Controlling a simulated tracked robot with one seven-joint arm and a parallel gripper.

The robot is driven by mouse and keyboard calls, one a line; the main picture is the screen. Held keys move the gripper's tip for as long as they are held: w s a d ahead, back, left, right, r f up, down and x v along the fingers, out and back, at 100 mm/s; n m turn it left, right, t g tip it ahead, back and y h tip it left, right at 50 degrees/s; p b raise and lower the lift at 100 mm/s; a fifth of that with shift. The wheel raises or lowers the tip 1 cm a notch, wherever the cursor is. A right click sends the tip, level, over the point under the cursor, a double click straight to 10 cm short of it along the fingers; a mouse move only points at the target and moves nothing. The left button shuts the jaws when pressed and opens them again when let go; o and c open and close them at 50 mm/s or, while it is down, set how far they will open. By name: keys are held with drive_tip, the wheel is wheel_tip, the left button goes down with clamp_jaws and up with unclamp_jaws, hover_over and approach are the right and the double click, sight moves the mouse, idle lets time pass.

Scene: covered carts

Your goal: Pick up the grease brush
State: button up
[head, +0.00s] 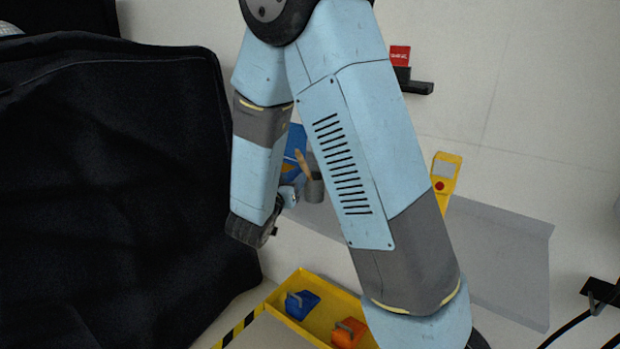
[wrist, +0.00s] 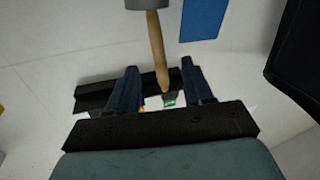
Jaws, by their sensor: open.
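The grease brush shows as a wooden handle (head: 303,163) leaning up out of a grey cup (head: 314,188) in the head view, just right of my forearm. Its lower part is hidden in the cup. In the wrist view the handle (wrist: 156,45) runs down from the cup (wrist: 148,4) at the top edge. My gripper (wrist: 159,65) is open, with one dark finger on each side of the handle's free end. Gaps show between handle and fingers. In the head view my gripper is mostly hidden behind my arm.
A blue item (head: 296,143) stands behind the cup. A grey panel (head: 500,255) extends right. A yellow device (head: 446,178) is on the wall. A black-covered cart (head: 110,190) fills the left. A yellow tray (head: 282,318) below holds blue and orange padlock-like things.

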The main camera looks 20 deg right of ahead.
sight(302, 167)
drive_tip(key=shift+r+x, duration=0.2)
drive_tip(key=shift+x, duration=5.3)
drive_tip(key=shift+d, duration=0.1)
drive_tip(key=shift+s, duration=0.1)
drive_tip(key=shift+c, duration=0.4)
clamp_jaws()
